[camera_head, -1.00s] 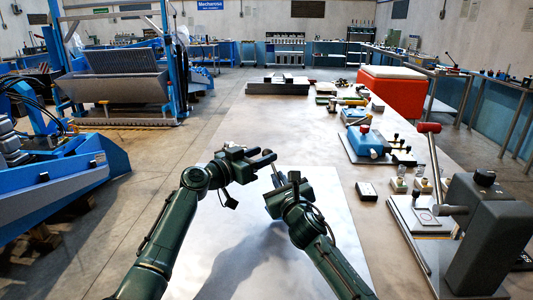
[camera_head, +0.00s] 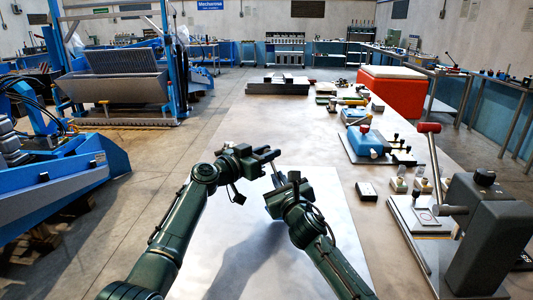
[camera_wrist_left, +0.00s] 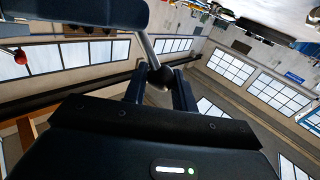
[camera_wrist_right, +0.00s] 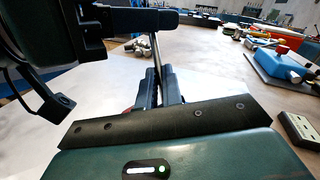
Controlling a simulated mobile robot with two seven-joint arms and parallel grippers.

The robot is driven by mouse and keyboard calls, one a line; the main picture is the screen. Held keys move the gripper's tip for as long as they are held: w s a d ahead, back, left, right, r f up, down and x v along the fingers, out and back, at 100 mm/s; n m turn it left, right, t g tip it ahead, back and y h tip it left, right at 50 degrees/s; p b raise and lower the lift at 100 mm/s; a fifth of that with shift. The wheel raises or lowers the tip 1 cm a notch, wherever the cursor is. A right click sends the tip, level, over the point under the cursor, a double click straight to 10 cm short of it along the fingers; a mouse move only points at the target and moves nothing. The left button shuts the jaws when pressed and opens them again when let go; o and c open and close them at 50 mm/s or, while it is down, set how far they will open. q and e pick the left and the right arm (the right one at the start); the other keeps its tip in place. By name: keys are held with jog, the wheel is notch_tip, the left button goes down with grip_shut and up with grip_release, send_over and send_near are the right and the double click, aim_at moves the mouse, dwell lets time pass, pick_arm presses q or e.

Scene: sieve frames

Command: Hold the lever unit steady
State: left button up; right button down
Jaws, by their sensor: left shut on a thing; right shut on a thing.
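A thin metal lever rod (camera_head: 276,173) runs between my two grippers, above the shiny plate on the table. In the left wrist view, the rod ends in a dark ball knob (camera_wrist_left: 160,76) between the fingers of my left gripper (camera_head: 270,156), which is shut on it. My right gripper (camera_head: 284,187) is shut on the lower part of the lever unit, with the rod rising from between its fingers in the right wrist view (camera_wrist_right: 155,58). The rod leans slightly. The unit's body is mostly hidden by the right fingers and hand.
A large grey lever press (camera_head: 485,240) with a red-knobbed handle stands at the right table edge. The table's middle beyond my grippers is clear.

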pick_arm(q)
grip_shut()
jog(key=shift+w+d+m+g, duration=0.25)
jog(key=shift+d+m+g, duration=0.05)
jog(key=shift+g, duration=0.1)
jog(key=shift+w+r, duration=0.1)
jog(key=shift+r, duration=0.05)
dwell(0.5)
dwell(0.4)
jog(key=o, duration=0.6)
grip_release()
jog(key=shift+o, duration=0.2)
